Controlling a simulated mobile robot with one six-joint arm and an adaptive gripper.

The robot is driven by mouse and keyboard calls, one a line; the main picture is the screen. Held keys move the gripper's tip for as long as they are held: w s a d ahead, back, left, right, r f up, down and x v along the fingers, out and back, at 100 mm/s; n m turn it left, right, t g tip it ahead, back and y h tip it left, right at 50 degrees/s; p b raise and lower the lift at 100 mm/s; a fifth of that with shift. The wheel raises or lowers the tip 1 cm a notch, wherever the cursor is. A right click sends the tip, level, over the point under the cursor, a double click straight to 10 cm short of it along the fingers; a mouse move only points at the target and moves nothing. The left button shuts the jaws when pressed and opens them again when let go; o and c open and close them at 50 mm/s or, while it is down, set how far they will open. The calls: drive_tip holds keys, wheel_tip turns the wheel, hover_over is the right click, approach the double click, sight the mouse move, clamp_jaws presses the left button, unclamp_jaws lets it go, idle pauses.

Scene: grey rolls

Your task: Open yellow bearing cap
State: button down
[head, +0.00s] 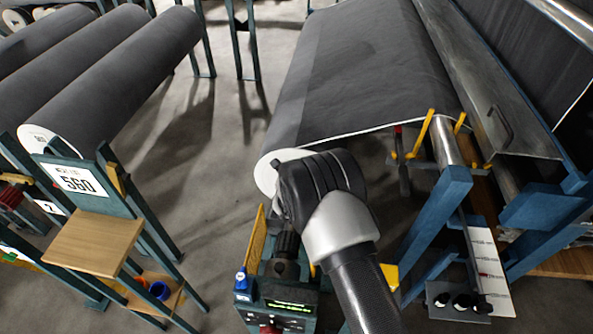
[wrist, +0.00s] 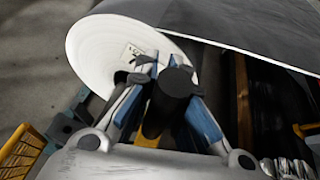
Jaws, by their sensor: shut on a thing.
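In the wrist view my gripper (wrist: 172,78) has its two blue-padded fingers on either side of a dark round knob (wrist: 174,88) and is shut on it. A yellow part (wrist: 150,136), which looks like the bearing cap, shows below the knob between the fingers. I cannot tell whether the cap is open or closed, and its hinge is hidden. In the head view my gripper (head: 285,185) is at the white end of the large grey roll (head: 350,75), above its stand. There it hides the knob, and a yellow piece (head: 389,276) shows right of my wrist.
A yellow mesh panel (head: 256,238) and a control box with a lit display (head: 290,305) stand just below my gripper. Blue machine frames (head: 435,215) are close on the right. A stand marked 560 (head: 80,182) with a wooden shelf is at the left. Open floor lies between.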

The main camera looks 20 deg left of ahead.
drive_tip(key=c, duration=1.8)
unclamp_jaws()
drive_tip(key=v, duration=1.2)
drive_tip(key=shift+c, duration=0.6)
